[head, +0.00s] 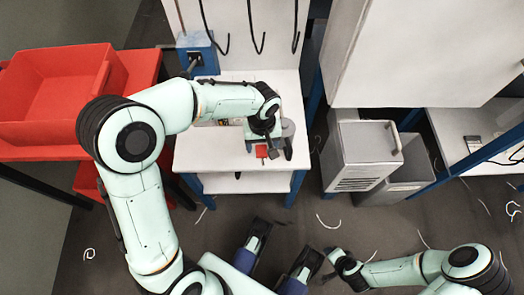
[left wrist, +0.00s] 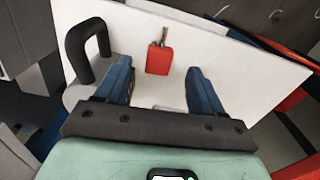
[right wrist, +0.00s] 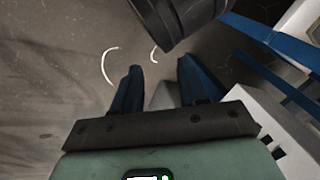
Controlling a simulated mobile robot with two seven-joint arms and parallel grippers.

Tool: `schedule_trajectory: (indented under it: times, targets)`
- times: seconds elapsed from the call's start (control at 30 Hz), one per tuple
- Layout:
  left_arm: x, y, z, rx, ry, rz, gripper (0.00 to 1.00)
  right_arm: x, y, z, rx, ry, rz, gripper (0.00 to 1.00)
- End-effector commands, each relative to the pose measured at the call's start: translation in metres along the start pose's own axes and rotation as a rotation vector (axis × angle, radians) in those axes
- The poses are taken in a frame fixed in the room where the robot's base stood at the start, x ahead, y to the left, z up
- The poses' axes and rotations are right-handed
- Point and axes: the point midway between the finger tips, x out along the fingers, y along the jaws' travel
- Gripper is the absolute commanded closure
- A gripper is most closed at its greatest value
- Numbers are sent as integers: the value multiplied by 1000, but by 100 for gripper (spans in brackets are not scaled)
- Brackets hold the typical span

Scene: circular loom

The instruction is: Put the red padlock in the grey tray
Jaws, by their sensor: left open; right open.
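The red padlock (head: 261,151) lies on the white tabletop (head: 200,155), near its front edge. In the left wrist view the padlock (left wrist: 159,60) has its metal shackle pointing away, and it shows between and beyond the two blue fingertips. My left gripper (head: 263,143) is open and empty above the table, by the padlock; the fingers do not visibly touch it. My right gripper (right wrist: 158,84) is open and empty over the floor, away from the table. I cannot make out a grey tray for certain; my left arm hides part of the tabletop.
A grey pot-like thing (head: 288,128) with a black handle (left wrist: 76,48) stands close beside the padlock. Red bins (head: 60,85) are at the left. A grey cabinet (head: 360,155) and an open grey bin (head: 410,170) stand right of the table. Black hooks hang behind.

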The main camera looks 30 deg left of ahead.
Motion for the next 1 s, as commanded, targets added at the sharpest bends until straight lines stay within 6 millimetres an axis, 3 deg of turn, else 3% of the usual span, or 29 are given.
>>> schedule_trajectory:
  times: [0.2, 0.3, 0.53, 0.57, 0.73, 0.8, 1.0]
  targets:
    - [34, -1, 5, 1, -4, -3, 32, 17, 6, -18, 5, 54, 5, 57]
    - [46, -1, 5, 1, -3, -3, 32, 22, 10, -17, 9, 51, 11, 57]
    - [48, -1, 4, 0, 0, 0, 32, 21, 11, -18, 10, 50, 13, 57]
    - [48, -1, 4, 0, 0, 0, 35, 21, 11, -18, 10, 50, 13, 57]
    - [47, -1, 4, 1, -1, 0, 90, 21, 11, -17, 10, 50, 13, 57]
    - [47, 0, 4, 1, 0, 0, 99, 21, 11, -17, 10, 50, 13, 57]
    - [47, 0, 4, 1, 0, 0, 99, 21, 11, -17, 10, 49, 13, 57]
